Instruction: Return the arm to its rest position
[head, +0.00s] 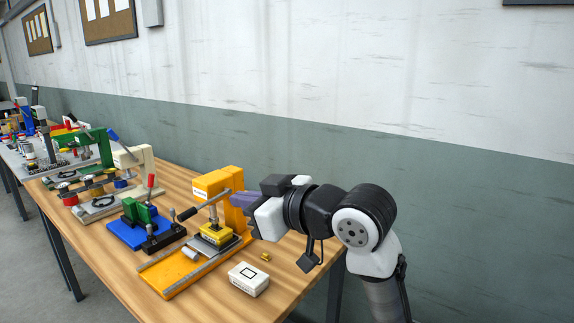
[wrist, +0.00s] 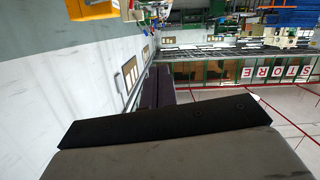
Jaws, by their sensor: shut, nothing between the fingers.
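My gripper (head: 240,201) is shut and empty in the head view. It is held above the right end of the wooden table, close to the upright of the yellow press, and I cannot tell whether they touch. My arm reaches in from the right, bent at a black and white joint. In the wrist view, the dark fingers of my gripper (wrist: 164,90) lie together, with the grey gripper body filling the bottom.
The yellow press (head: 172,279) stands on the wooden table (head: 108,277). A white box (head: 248,279) and a small brass piece (head: 265,257) lie in front of my gripper. A blue-based green fixture (head: 125,231) and several other presses stand further left. A wall (head: 400,90) runs behind.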

